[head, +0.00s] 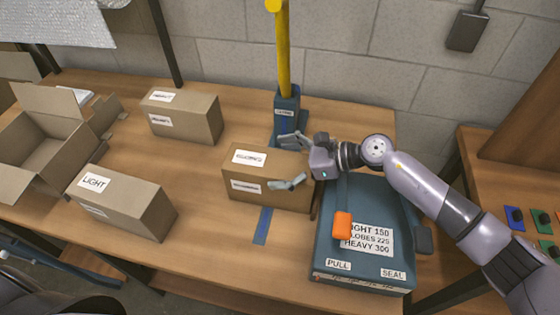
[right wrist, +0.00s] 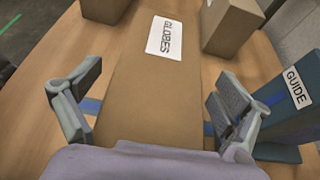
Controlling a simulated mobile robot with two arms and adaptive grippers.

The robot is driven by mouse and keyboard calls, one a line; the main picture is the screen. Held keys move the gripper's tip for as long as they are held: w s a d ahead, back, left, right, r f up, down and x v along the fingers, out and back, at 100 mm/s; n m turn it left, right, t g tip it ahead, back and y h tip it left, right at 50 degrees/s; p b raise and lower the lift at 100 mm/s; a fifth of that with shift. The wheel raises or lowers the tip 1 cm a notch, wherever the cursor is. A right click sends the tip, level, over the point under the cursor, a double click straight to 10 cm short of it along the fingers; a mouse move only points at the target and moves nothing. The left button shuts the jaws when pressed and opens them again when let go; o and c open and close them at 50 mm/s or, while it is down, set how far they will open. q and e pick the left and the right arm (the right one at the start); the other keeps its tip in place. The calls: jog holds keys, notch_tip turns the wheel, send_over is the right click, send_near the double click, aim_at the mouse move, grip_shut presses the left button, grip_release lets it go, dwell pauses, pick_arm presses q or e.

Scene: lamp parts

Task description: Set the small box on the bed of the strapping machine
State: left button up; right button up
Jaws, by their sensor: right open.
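A closed brown box (head: 262,190) sits at the middle of the table, across a blue strip (head: 263,226); in the right wrist view its label on the box (right wrist: 140,85) reads GLOBES. The blue strapping machine (head: 365,270) stands just right of it, with PULL and SEAL labels and an orange part. A blue guide block (head: 287,103) with a yellow post is behind the box. My right gripper (head: 289,162) is open, its fingers apart on either side of the box's machine end. Whether they touch it is unclear. My left gripper is out of view.
A box labelled LIGHT (head: 122,203) is at the front left, another closed box (head: 182,117) at the back. An open carton (head: 45,150) stands at far left. A side table (head: 505,185) with coloured pieces is at right. Bare table lies between the boxes.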

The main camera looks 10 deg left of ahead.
jog(key=shift+r, duration=0.1)
jog(key=shift+d, duration=0.15)
jog(key=b+v, duration=0.3)
jog(key=v, duration=0.8)
jog(key=shift+d+r, duration=0.15)
jog(key=shift+d, duration=0.2)
jog(key=shift+r, duration=0.15)
